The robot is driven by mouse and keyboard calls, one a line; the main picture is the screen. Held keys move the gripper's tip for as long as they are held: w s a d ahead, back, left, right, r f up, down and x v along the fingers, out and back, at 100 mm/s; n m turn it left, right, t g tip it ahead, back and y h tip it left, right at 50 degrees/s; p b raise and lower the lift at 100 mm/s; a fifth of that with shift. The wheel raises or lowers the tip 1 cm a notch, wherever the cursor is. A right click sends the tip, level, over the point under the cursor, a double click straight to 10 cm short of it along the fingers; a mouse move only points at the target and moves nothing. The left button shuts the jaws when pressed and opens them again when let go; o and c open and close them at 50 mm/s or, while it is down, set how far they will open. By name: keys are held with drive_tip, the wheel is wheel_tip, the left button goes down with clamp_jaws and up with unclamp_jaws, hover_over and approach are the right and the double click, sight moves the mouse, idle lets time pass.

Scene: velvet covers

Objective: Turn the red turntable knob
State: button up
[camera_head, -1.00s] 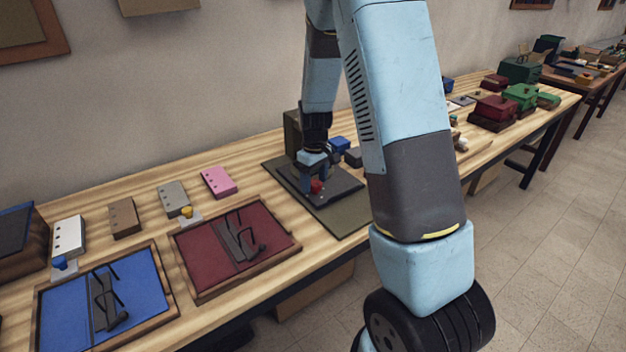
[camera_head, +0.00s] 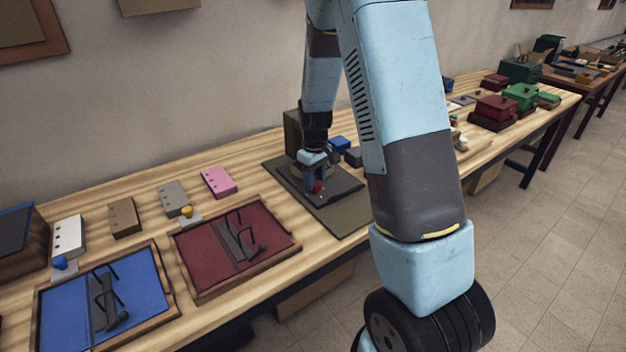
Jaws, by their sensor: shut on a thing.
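The red knob (camera_head: 317,186) sits on a dark grey plate (camera_head: 345,183), which lies on an olive-green mat (camera_head: 345,219) at the middle of the bench. My gripper (camera_head: 315,184) points down at the knob and is shut on it. The fingers hide much of the knob, and only a small red patch shows between them.
A red-lined tray (camera_head: 197,265) and a blue-lined tray (camera_head: 148,283) lie to the left. A pink block (camera_head: 219,182) stands behind the red tray. A dark upright box (camera_head: 292,132) and a blue block (camera_head: 340,144) stand close to my gripper.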

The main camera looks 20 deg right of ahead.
drive_tip(key=shift+m, duration=0.6)
drive_tip(key=m, duration=0.7)
drive_tip(key=shift+d+m, duration=0.1)
drive_tip(key=shift+m, duration=0.2)
drive_tip(key=m, duration=0.4)
drive_tip(key=shift+d, duration=0.1)
drive_tip(key=m, duration=0.4)
drive_tip(key=shift+s+m, duration=0.1)
drive_tip(key=shift+m, duration=0.2)
drive_tip(key=o, duration=1.1)
drive_tip(key=shift+c, duration=0.2)
